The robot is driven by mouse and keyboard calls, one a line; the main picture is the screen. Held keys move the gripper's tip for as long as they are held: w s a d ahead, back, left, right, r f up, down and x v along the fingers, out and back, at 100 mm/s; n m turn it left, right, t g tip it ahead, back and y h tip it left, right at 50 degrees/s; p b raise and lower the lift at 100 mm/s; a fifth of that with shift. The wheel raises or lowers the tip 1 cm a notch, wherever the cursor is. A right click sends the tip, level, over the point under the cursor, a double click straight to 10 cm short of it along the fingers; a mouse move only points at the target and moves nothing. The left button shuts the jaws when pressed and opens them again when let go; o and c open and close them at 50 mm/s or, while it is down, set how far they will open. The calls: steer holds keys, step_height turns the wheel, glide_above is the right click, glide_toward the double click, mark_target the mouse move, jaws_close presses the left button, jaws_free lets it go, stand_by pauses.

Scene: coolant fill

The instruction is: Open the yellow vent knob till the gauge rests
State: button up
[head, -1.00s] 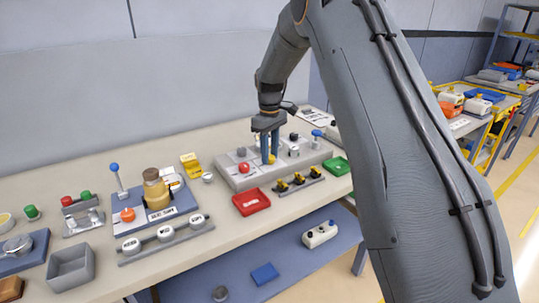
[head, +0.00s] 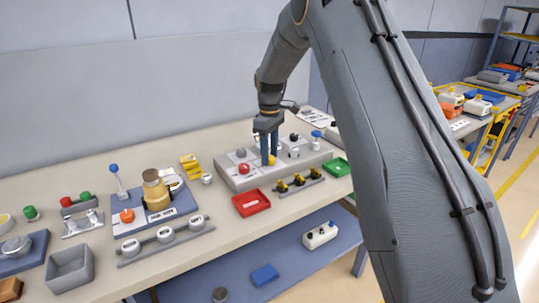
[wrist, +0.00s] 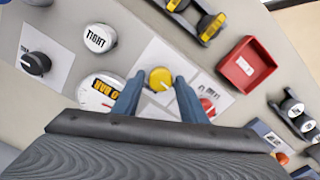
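The yellow vent knob (wrist: 160,78) has a pale pointer line and sits on a white label panel in the wrist view. It also shows in the head view (head: 272,160), low by the fingers. My gripper (wrist: 160,80) is open, one blue finger on each side of the knob, with a narrow gap visible on both sides. In the head view my gripper (head: 269,163) points straight down at the grey panel. A round white gauge (wrist: 90,92) with a yellow band is left of the knob in the wrist view. My left finger covers part of it, and I cannot read its needle.
Near the yellow knob are a red knob (wrist: 207,105), a white capped knob (wrist: 98,38) marked TIGHT and a black knob (wrist: 36,63). A red tray (head: 251,203) and a rack of black-and-yellow parts (head: 298,181) lie in front of the panel. A green tray (head: 336,167) is at right.

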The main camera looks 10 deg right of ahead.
steer(key=shift+o, duration=0.6)
step_height(320, 180, up, 8)
steer(key=shift+f+b, duration=0.15)
steer(key=shift+b, duration=0.95)
steer(key=shift+s, duration=0.1)
steer(key=s+f+m, duration=0.3)
steer(key=s, duration=0.9)
steer(key=s+f+m, duration=0.3)
steer(key=s, duration=0.8)
steer(key=s+f+m, duration=0.3)
steer(key=s+f, duration=0.1)
steer(key=s, duration=0.8)
steer(key=shift+s+a+t, duration=0.15)
steer(key=shift+s+t, duration=0.2)
steer(key=shift+t, duration=0.05)
